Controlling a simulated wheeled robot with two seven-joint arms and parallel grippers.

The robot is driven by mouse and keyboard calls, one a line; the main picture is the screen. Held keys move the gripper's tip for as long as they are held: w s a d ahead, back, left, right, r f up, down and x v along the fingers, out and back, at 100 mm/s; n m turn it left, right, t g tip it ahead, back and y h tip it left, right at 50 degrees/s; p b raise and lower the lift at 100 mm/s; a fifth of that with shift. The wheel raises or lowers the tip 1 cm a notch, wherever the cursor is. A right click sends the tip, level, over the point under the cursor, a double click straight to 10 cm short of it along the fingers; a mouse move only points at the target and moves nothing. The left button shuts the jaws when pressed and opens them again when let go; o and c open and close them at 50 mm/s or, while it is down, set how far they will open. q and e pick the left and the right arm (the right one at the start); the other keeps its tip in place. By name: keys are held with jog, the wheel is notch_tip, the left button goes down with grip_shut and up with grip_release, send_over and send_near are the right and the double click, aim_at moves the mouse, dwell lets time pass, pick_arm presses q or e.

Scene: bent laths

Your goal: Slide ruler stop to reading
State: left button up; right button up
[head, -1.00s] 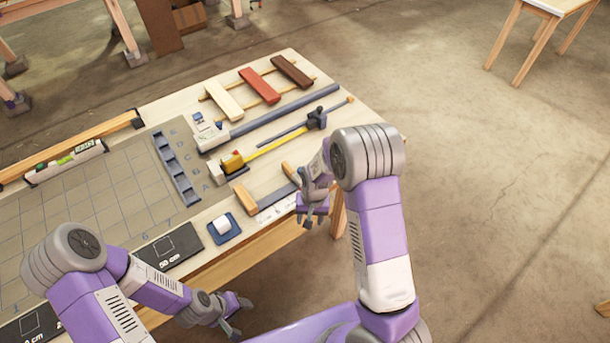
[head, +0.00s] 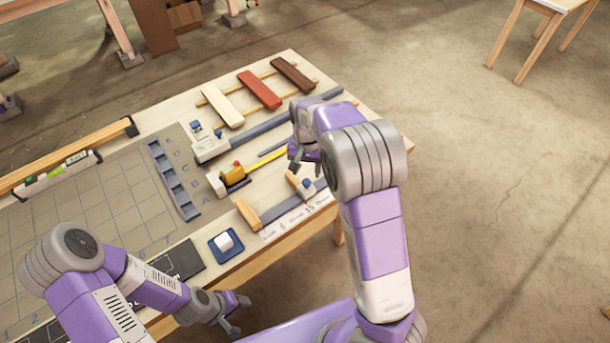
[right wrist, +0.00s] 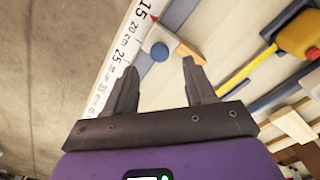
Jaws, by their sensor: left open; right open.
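The ruler's white scale strip (head: 296,217) runs along the table's front edge, beside a dark rail (head: 288,206). A wooden block (head: 248,213) sits at its left end. The wooden stop (head: 293,180) with a blue-grey knob stands across the rail, partly near my right gripper (head: 303,165). In the right wrist view the stop (right wrist: 185,47) has a round blue knob (right wrist: 159,51) and a red pointer close to the 15 mark; the exact reading is unclear. My right gripper (right wrist: 160,70) is open and empty, the knob showing between its fingers. My left gripper (head: 236,308) is open, off the table's front edge.
Behind the ruler lie a yellow tape measure (head: 234,174) and a long caliper-like rail (head: 262,129). A blue holder (head: 226,245) with a white roll stands left of the ruler. Coloured slats (head: 260,90) lie at the back. A spirit level (head: 57,172) lies far left.

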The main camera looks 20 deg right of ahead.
aim_at(307, 181)
notch_tip(307, 181, down, 5)
jog(key=shift+s+b, duration=0.1)
jog(key=shift+b, duration=0.35)
grip_shut()
